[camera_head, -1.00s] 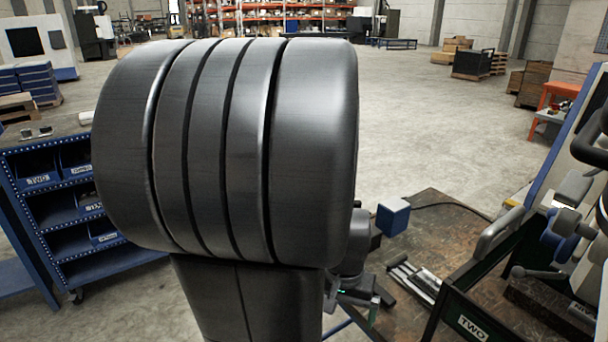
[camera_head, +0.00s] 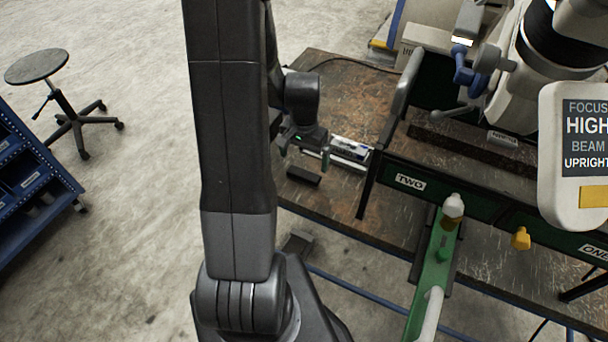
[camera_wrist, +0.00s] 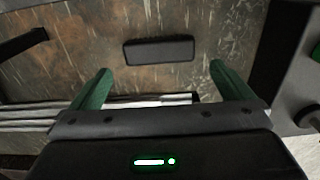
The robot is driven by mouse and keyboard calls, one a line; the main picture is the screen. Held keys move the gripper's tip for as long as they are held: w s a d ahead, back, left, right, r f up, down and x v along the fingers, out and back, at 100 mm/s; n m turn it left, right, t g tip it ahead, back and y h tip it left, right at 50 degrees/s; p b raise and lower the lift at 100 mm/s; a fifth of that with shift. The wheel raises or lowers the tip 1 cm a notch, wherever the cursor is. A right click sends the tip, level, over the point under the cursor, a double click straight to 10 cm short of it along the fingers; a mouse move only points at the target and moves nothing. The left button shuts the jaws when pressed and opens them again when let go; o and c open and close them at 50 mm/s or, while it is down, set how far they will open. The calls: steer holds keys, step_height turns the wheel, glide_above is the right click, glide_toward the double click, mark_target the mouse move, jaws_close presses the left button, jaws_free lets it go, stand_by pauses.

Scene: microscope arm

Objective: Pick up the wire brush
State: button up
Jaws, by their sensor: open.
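A dark rectangular block (camera_head: 303,176) lies on the worn brown bench, near its left edge; it may be the wire brush, but no bristles show. In the wrist view the dark block (camera_wrist: 158,50) lies crosswise just ahead of the fingertips, between their lines. My gripper (camera_head: 305,153) hangs over the bench close behind the block in the head view. In the wrist view my gripper (camera_wrist: 158,70) has its green fingers spread wide with nothing held between them. The block's underside is hidden.
Pale metal bars (camera_head: 350,149) lie right of my gripper and pass under it in the wrist view. A dark green frame labelled TWO (camera_head: 410,182) and the microscope (camera_head: 560,40) stand to the right. A stool (camera_head: 62,95) stands on open floor at left.

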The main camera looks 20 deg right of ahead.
mark_target(304, 173)
steer(key=shift+f+p, duration=0.65)
steer(key=shift+f, duration=3.1)
steer(key=shift+c, duration=0.4)
steer(key=c, duration=0.6)
